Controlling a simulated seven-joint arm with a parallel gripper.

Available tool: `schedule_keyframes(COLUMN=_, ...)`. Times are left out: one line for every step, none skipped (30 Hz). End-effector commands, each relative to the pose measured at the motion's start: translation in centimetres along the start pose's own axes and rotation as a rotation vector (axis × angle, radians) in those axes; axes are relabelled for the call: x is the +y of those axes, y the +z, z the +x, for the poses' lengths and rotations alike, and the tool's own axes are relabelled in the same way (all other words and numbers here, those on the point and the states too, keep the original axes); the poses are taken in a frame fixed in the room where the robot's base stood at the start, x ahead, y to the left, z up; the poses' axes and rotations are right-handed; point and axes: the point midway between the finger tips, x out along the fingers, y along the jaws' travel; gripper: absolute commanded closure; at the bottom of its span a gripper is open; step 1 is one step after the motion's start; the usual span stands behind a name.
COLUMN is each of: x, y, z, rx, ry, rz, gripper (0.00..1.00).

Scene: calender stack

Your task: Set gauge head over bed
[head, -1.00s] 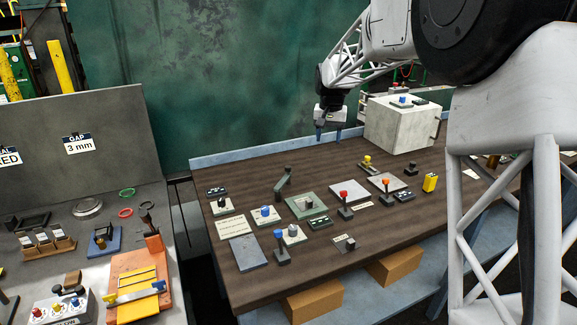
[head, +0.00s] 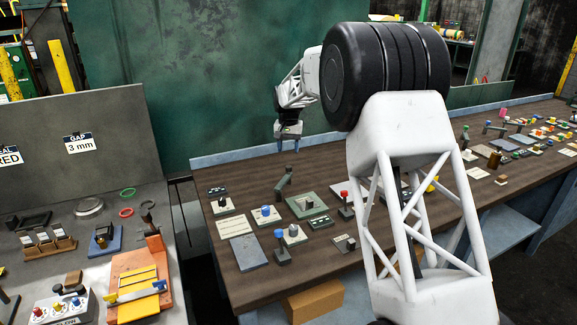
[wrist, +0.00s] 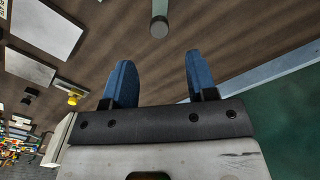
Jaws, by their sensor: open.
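A dark green post with a short angled arm (head: 283,182), which looks like the gauge head, stands at the back-left corner of a square green plate (head: 308,203). The plate, perhaps the bed, has a small dark knob on it. My gripper (head: 289,146) is above the far edge of the wooden bench, behind and above the post. Its blue fingers (wrist: 159,62) are apart with nothing between them. In the wrist view a round grey-green end (wrist: 159,25), probably the post's top, lies just beyond the fingertips, not touching them.
Close by stand a blue-knobbed plate (head: 266,214), a blue-topped lever (head: 281,248), a red-topped lever (head: 345,203) and a flat grey slab (head: 248,251). A blue-grey rail (head: 225,157) runs along the back edge. My arm hides the bench's middle.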

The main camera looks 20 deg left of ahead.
Motion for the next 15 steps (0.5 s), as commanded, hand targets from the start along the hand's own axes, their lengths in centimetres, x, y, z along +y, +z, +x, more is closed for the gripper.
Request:
schedule_keyframes(x=0.0, y=0.0, z=0.0, rx=0.000, ry=0.000, rz=0.000, gripper=0.48)
schedule_keyframes(x=0.0, y=0.0, z=0.0, rx=0.000, ry=0.000, rz=0.000, gripper=0.48)
schedule_keyframes(x=0.0, y=0.0, z=0.0, rx=0.000, ry=0.000, rz=0.000, gripper=0.48)
schedule_keyframes(x=0.0, y=0.0, z=0.0, rx=0.000, ry=0.000, rz=0.000, gripper=0.48)
schedule_keyframes(x=0.0, y=0.0, z=0.0, rx=0.000, ry=0.000, rz=0.000, gripper=0.48)
schedule_keyframes(x=0.0, y=0.0, z=0.0, rx=0.000, ry=0.000, rz=0.000, gripper=0.48)
schedule_keyframes(x=0.0, y=0.0, z=0.1, rx=0.000, ry=0.000, rz=0.000, gripper=0.48)
schedule_keyframes(x=0.0, y=0.0, z=0.1, rx=0.000, ry=0.000, rz=0.000, gripper=0.48)
schedule_keyframes(x=0.0, y=0.0, z=0.2, rx=0.000, ry=0.000, rz=0.000, gripper=0.48)
schedule_keyframes(x=0.0, y=0.0, z=0.3, rx=0.000, ry=0.000, rz=0.000, gripper=0.48)
schedule_keyframes(x=0.0, y=0.0, z=0.5, rx=0.000, ry=0.000, rz=0.000, gripper=0.48)
schedule_keyframes(x=0.0, y=0.0, z=0.7, rx=0.000, ry=0.000, rz=0.000, gripper=0.48)
schedule_keyframes(x=0.0, y=0.0, z=0.9, rx=-0.001, ry=0.000, rz=0.000, gripper=0.48)
schedule_keyframes(x=0.0, y=0.0, z=1.1, rx=-0.001, ry=0.000, rz=0.000, gripper=0.48)
schedule_keyframes(x=0.0, y=0.0, z=1.5, rx=-0.001, ry=0.001, rz=0.000, gripper=0.48)
